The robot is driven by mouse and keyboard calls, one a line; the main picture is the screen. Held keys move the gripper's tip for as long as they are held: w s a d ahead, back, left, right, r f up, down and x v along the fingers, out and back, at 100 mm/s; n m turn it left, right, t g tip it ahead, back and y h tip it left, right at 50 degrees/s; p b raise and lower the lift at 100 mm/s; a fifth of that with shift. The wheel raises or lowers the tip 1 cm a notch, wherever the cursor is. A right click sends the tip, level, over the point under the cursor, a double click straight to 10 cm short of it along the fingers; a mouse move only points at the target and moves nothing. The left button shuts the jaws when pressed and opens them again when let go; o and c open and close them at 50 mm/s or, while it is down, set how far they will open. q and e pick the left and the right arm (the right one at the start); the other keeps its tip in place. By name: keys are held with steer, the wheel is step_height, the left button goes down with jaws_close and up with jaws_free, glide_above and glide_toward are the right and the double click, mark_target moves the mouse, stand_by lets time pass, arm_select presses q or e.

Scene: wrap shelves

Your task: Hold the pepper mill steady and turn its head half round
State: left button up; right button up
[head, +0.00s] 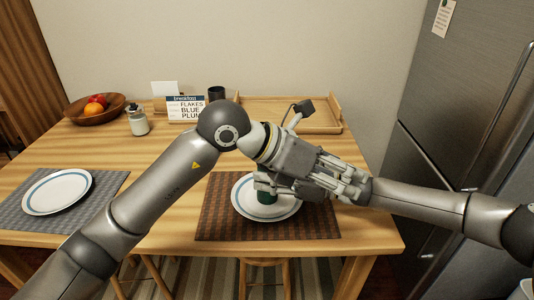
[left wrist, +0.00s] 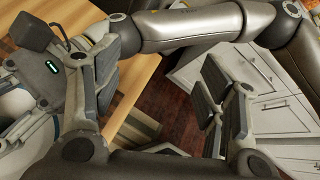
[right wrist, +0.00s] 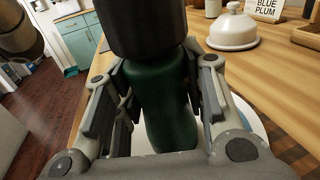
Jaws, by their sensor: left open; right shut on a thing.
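The pepper mill has a green body (head: 266,198) and, in the right wrist view, a dark round head (right wrist: 145,25) above the green body (right wrist: 165,110). It stands over the plate on the brown placemat in the head view, mostly covered by my grippers. My right gripper (head: 268,181) comes in from the right and is shut on the green body, one finger on each side in the right wrist view (right wrist: 160,85). My left gripper (head: 345,180) is open beside and over the right gripper. In the left wrist view (left wrist: 165,85) nothing lies between its fingers, and the mill does not show.
A white plate (head: 291,208) lies on the brown placemat (head: 217,220). A second plate (head: 57,191), a fruit bowl (head: 93,110), a jar (head: 137,122), a sign (head: 185,107) and a wooden tray (head: 320,128) stand around. A white dome (right wrist: 232,30) is behind the mill. My arms cross closely.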

arm_select(q)
steer(key=w+a+f+n+t, duration=0.2)
steer(key=a+t, duration=0.4)
steer(key=a, duration=0.4)
steer(key=w+a+f+n+t, duration=0.1)
steer(key=w+a+f+t, duration=0.3)
steer(key=a, duration=0.7)
steer(key=shift+n+t+h, duration=0.3)
steer(key=shift+t, duration=0.3)
steer(key=x, duration=0.3)
steer(key=d+x, duration=0.1)
steer(key=x, duration=0.3)
steer(key=s+r+x, duration=0.1)
steer(key=x, duration=0.2)
steer(key=shift+w+d+r, duration=0.1)
steer(key=shift+d, duration=0.25)
steer(key=shift+c, duration=0.5)
steer(key=c, duration=0.9)
